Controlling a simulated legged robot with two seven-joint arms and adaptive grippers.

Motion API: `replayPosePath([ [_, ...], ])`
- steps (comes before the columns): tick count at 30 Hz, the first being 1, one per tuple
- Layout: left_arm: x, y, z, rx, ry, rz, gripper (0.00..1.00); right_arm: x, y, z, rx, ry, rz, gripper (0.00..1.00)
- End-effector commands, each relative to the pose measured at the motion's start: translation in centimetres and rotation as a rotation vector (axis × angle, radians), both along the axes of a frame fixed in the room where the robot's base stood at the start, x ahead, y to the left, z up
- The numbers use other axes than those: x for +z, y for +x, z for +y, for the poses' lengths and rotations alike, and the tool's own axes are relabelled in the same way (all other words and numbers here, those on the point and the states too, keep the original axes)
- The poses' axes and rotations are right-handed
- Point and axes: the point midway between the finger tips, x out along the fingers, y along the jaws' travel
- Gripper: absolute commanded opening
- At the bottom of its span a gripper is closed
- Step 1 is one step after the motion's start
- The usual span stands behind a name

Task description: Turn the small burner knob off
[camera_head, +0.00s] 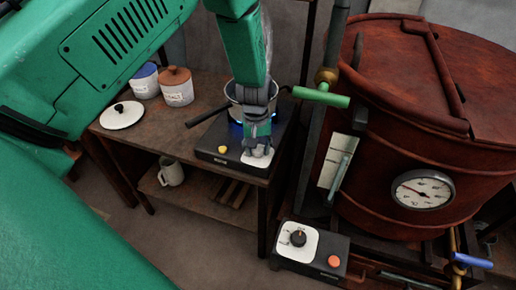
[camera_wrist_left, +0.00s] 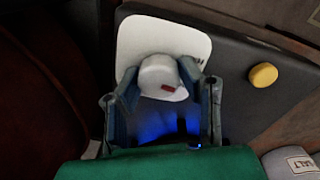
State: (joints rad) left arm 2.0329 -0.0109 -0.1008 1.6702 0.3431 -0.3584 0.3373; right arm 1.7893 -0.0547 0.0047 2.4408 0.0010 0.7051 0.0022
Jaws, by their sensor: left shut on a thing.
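The small burner (camera_head: 213,155) stands on the wooden bench, with a blue glow under its pot (camera_head: 234,92). Its pale knob (camera_wrist_left: 156,70) with a red mark sits on a white plate (camera_wrist_left: 190,38) on the burner's front; the plate also shows in the head view (camera_head: 258,160). My left gripper (camera_head: 257,148) reaches down to the front of the burner. In the wrist view its fingers (camera_wrist_left: 160,98) are around the knob, shut on it. In the head view the gripper hides most of the knob. My right gripper is not in view.
A yellow button (camera_head: 222,149) is beside the knob plate. Two jars (camera_head: 176,88) and a lid (camera_head: 121,115) lie left on the bench, a mug (camera_head: 171,172) below. A large rusty vat (camera_head: 400,130) stands right, with a second control box (camera_head: 310,250) in front.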

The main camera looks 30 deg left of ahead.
Motion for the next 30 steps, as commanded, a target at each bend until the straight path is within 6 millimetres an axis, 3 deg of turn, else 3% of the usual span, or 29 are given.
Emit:
replayPosePath([
  [7, 0.0, 0.0, -0.2, -0.002, -0.005, 0.0, 0.04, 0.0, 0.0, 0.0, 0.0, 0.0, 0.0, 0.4],
  [8, 0.0, 0.0, -0.2, -0.002, -0.005, 0.0, 0.39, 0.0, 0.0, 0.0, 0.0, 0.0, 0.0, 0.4],
  [9, 0.0, 0.0, -0.3, -0.002, -0.005, 0.0, 0.53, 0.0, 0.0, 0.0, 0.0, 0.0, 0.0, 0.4],
  [20, 0.2, 0.0, -0.1, -0.001, -0.004, 0.0, 0.53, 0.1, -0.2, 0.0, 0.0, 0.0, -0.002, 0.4],
  [23, 1.2, 0.0, -0.1, -0.001, -0.003, -0.001, 0.53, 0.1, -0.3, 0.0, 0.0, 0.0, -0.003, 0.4],
  [30, 6.1, 0.0, 0.1, -0.001, -0.002, -0.003, 0.53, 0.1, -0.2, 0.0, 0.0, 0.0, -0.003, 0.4],
])
